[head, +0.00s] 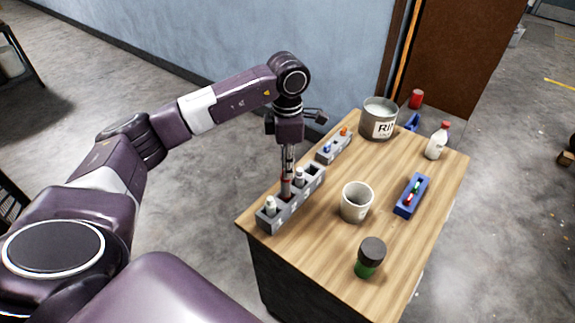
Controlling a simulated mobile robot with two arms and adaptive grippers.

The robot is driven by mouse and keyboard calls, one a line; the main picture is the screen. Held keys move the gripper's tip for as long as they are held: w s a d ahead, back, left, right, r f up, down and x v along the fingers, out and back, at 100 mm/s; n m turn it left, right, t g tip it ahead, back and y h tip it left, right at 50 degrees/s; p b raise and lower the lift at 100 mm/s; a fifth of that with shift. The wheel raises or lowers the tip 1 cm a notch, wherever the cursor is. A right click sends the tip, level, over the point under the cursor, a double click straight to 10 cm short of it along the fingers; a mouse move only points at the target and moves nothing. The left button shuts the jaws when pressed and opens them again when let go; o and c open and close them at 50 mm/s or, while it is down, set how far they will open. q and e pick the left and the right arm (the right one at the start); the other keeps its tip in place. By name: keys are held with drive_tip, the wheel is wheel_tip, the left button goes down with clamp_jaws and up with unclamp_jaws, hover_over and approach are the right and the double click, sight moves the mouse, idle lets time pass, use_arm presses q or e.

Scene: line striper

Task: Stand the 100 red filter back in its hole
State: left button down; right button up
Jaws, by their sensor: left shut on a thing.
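My left gripper (288,168) points straight down over the grey filter rack (292,214) at the table's left edge. It is shut on the red filter (286,188), which is upright. The red filter's lower end is at the rack, between two white-topped filters (270,204) (299,177). I cannot tell how deep it sits in the hole there. A dark open slot (313,170) shows at the rack's far end. My right gripper is not in view.
A second grey rack (334,147) with small blue and orange pieces stands behind. A white cup (356,203), a dark-lidded green jar (370,258), a blue tray (412,195), a white bottle (437,141) and a large can (379,119) stand to the right on the wooden table (315,254).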

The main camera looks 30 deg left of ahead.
use_arm(q)
drive_tip(key=shift+f+b, duration=2.05)
drive_tip(key=shift+f, duration=0.4)
idle(0.8)
drive_tip(key=c, duration=1.8)
unclamp_jaws()
drive_tip(key=shift+o, duration=0.4)
drive_tip(key=shift+o, duration=1.1)
drive_tip(key=shift+r, duration=0.1)
drive_tip(key=shift+r+p, duration=2.1)
drive_tip(key=shift+r, duration=1.3)
